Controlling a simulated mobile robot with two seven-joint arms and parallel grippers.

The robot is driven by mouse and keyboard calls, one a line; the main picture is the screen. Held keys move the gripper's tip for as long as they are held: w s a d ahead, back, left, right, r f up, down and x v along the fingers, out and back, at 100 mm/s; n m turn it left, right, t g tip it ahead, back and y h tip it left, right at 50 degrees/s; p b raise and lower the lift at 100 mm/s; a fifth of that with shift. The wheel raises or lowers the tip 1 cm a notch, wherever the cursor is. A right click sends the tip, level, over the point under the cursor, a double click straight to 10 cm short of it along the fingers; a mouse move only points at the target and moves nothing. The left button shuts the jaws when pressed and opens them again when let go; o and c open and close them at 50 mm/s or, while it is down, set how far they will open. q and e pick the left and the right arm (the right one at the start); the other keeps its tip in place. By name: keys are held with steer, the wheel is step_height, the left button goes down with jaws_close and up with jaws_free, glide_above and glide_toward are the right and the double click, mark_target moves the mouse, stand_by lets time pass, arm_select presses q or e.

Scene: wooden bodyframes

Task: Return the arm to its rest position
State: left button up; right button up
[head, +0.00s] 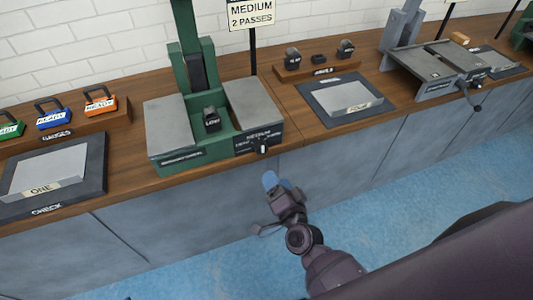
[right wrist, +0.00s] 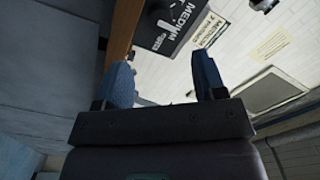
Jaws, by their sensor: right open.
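My right gripper (head: 277,183) hangs in front of the grey cabinet fronts, below the front edge of the wooden counter (head: 290,133) in the head view. Its blue fingertips stand apart and it holds nothing. In the right wrist view the gripper (right wrist: 165,88) has its two blue fingers wide apart with empty space between them. My right arm (head: 330,265) comes up from the bottom right of the head view. My left gripper is in neither view.
A green press (head: 190,120) with a dark knob (head: 262,146) stands on the counter just above the gripper. A tray labelled FOUR (head: 345,100) lies right of it. Another tray labelled ONE (head: 45,175) lies left. Blue floor (head: 225,272) is clear below.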

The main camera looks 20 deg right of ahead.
steer(key=s+d+f+n+g, duration=0.3)
steer(key=s+d+n, duration=0.2)
steer(key=s, duration=0.3)
steer(key=s+d+f+n+g, duration=0.3)
steer(key=s+d+f+n, duration=0.1)
steer(key=s, duration=0.4)
steer(key=shift+s+d+n+g+h, duration=0.15)
steer(key=shift+d+n+g+h, duration=0.25)
steer(key=shift+d+n, duration=0.6)
